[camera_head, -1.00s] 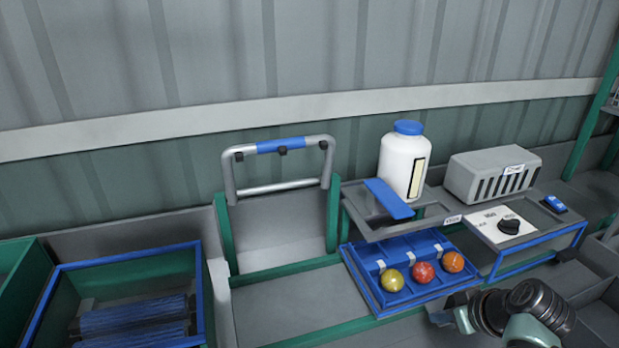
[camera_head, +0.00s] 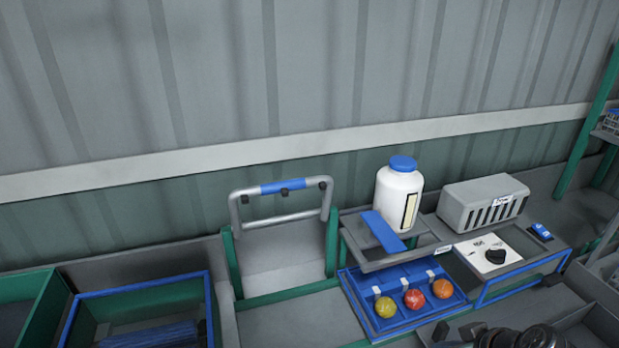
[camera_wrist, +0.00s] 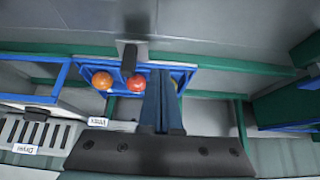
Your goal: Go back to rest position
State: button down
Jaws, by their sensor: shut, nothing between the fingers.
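My gripper (camera_wrist: 162,76) shows in the wrist view with its two fingers closed together and nothing between them. They appear in front of the blue tray (camera_wrist: 190,72), and the yellow fruit (camera_wrist: 178,86) is mostly hidden behind them. In the head view only dark parts of my arm show at the bottom edge, and the fingertips cannot be made out there. The blue tray (camera_head: 350,290) holds a yellow (camera_head: 386,307), a red (camera_head: 414,298) and an orange fruit (camera_head: 442,288) in a row.
Behind the tray stand a white bottle with a blue cap (camera_head: 400,195), a grey slotted box (camera_head: 484,204) and a dial panel (camera_head: 490,252). A metal handle frame (camera_head: 285,187) and blue-rimmed crate (camera_head: 140,286) lie left. The corrugated wall (camera_head: 300,80) closes the back.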

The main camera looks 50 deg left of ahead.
jog(key=shift+s+d+r, duration=0.15)
jog(key=shift+d+r, duration=0.15)
jog(key=shift+r, duration=0.15)
dwell(0.3)
jog(key=w+d+r+m+t+h, duration=0.15)
jog(key=w+r+t, duration=0.3)
jog(key=r, duration=0.65)
jog(key=w+d+r+m+t+y, duration=0.1)
jog(key=w+r+m+t, duration=0.3)
jog(key=r, duration=0.7)
jog(key=s+d+r+m+t+h, duration=0.1)
jog(key=s+r+t, duration=0.15)
jog(key=r, duration=0.35)
jog(key=s+d+r+t, duration=0.1)
jog(key=d+r+t, duration=0.15)
jog(key=r, duration=0.35)
jog(key=s+d+r+m+t+h, duration=0.2)
jog(key=s+r+t, duration=0.3)
jog(key=s+r, duration=0.5)
jog(key=s+d+r+m+t+h, duration=0.3)
jog(key=s+d+r+m+t, duration=0.1)
jog(key=s+r, duration=0.7)
notch_tip(320, 180, up, 3)
jog(key=shift+d+m+t, duration=0.2)
jog(key=shift+m+t, duration=0.35)
jog(key=shift+t, duration=0.6)
